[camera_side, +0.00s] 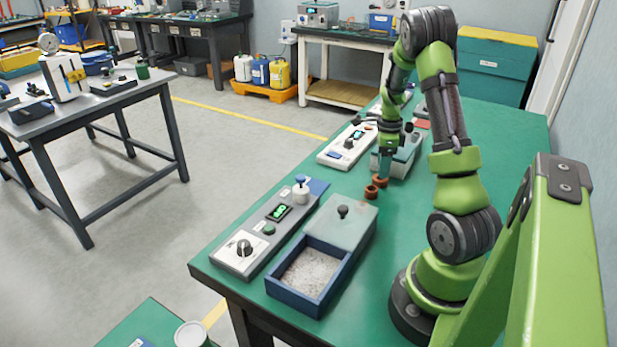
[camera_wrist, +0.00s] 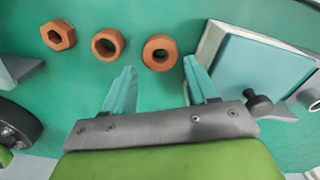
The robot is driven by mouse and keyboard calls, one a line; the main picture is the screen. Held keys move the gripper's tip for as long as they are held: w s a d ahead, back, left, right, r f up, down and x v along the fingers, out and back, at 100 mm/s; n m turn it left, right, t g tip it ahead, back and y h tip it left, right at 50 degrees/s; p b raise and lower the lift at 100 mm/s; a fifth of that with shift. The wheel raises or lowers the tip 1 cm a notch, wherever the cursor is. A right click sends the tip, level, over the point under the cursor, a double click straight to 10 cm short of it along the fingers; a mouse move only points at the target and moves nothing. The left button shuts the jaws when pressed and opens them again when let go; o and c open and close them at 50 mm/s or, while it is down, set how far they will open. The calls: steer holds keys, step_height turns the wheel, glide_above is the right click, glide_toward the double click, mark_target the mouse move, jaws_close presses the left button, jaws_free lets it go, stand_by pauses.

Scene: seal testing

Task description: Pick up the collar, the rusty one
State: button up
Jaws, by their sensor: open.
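Three rusty-brown pieces lie in a row on the green table in the wrist view. They are a hexagonal nut (camera_wrist: 47,40) at left, a round ring (camera_wrist: 96,46) in the middle and a thicker round ring (camera_wrist: 150,60) at right. I cannot tell for sure which round ring is the collar. My gripper (camera_wrist: 160,68) is open and empty, with the right ring just beyond and between its teal fingertips. In the side view two rusty pieces show, a near one (camera_side: 371,192) and a far one (camera_side: 380,182), just below my gripper (camera_side: 385,172). The third is not clear there.
A grey box with a pale teal lid (camera_wrist: 255,72) stands close right of my gripper in the wrist view. In the side view, a blue tray of grey granules (camera_side: 335,290) and a control panel (camera_side: 245,255) stand nearer.

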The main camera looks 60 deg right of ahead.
mark_target(380, 183)
step_height(380, 183, down, 4)
steer(key=shift+w+f, duration=0.1)
steer(key=c, duration=0.9)
steer(key=shift+c, duration=0.4)
